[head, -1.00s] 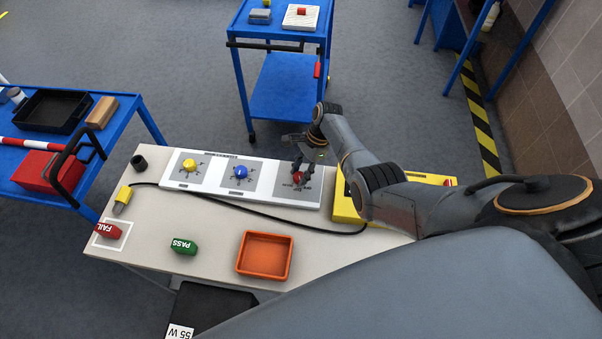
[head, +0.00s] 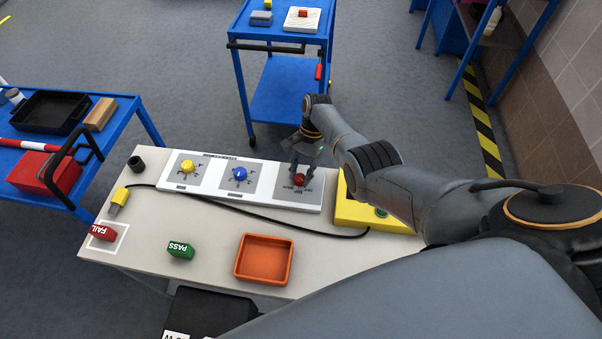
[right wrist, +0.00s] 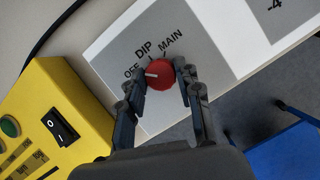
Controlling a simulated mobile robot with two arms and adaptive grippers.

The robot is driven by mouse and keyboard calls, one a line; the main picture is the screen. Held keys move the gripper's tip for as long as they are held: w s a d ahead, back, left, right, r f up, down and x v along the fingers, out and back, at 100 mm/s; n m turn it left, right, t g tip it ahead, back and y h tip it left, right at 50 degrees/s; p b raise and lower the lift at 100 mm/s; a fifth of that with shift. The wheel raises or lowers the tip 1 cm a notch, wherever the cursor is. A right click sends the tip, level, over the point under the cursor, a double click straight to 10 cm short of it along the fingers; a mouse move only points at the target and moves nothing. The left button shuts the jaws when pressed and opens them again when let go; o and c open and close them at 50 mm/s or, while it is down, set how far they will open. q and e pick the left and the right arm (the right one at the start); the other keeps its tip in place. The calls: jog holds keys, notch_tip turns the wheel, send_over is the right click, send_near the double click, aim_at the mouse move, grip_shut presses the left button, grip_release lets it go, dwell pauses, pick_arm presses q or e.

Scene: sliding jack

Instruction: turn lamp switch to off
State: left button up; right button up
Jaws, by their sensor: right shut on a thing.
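The lamp switch is a red knob (head: 299,179) on the right square of the white panel (head: 212,192). In the right wrist view the red knob (right wrist: 163,77) has the labels OFF, DIP and MAIN around it. Its white pointer mark points left, towards OFF. My right gripper (head: 301,173) reaches down over the knob. In the right wrist view the fingers of the right gripper (right wrist: 162,86) stand on both sides of the knob, shut on it. My left gripper is not in view.
A yellow box (head: 368,214) with a rocker switch stands right of the panel. Yellow (head: 187,167) and blue (head: 240,174) knobs sit to the left. A black cable (head: 225,208) runs in front. An orange tray (head: 264,258) and a green PASS block (head: 181,249) lie nearer.

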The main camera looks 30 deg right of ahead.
jog(key=o, duration=1.1)
jog(key=shift+f, duration=0.1)
jog(key=shift+o, duration=0.2)
jog(key=v, duration=1.2)
jog(key=shift+w, duration=0.1)
